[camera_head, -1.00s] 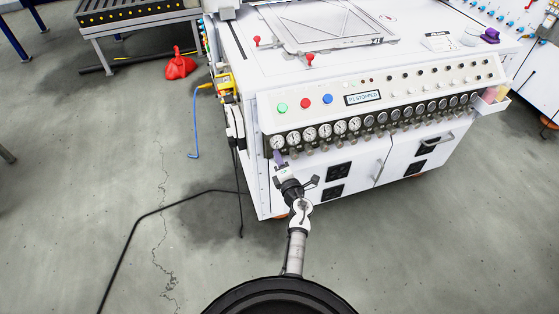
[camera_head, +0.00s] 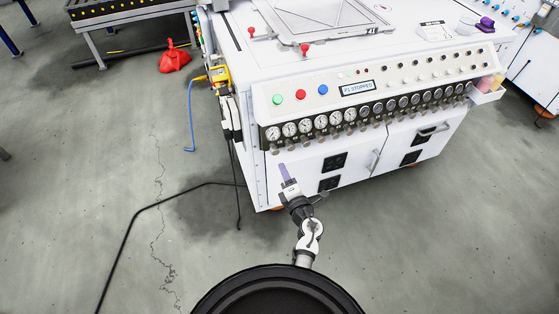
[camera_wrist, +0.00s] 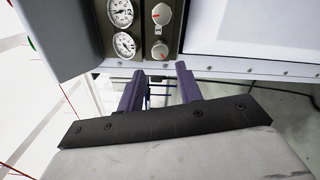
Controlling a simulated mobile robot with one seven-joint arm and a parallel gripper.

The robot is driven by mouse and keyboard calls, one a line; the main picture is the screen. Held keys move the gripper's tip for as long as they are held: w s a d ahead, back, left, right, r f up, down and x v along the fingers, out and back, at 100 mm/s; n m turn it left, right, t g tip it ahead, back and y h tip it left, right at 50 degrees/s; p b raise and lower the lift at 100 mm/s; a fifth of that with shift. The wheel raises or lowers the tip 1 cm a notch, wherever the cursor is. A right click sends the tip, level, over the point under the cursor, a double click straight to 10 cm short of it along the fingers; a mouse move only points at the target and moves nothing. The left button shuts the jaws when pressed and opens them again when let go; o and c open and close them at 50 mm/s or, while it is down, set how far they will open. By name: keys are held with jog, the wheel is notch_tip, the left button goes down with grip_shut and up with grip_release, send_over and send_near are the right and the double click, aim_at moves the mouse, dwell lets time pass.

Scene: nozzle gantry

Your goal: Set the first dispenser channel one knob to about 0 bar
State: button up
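The dispenser cabinet (camera_head: 300,165) has a row of round gauges along its front with small knobs below them. The leftmost gauge (camera_head: 273,133) has its knob (camera_head: 275,150) beneath it. In the wrist view the end gauge (camera_wrist: 124,44) sits beside a silver knob (camera_wrist: 160,50) with a red mark; another gauge (camera_wrist: 119,12) and knob (camera_wrist: 161,14) show above. The gauge readings are too small to tell surely. My gripper (camera_wrist: 158,72) has two purple fingers apart with nothing between them. In the head view my gripper (camera_head: 283,168) is below the leftmost knob, apart from it.
Green (camera_head: 278,99), red (camera_head: 301,94) and blue (camera_head: 323,90) buttons and a display reading P1 STOPPED (camera_head: 357,88) sit above the gauges. A door handle (camera_head: 374,160) sticks out. A black cable (camera_head: 150,210) lies on the floor at left. Floor before the cabinet is clear.

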jog(key=v, duration=0.4)
dwell(0.4)
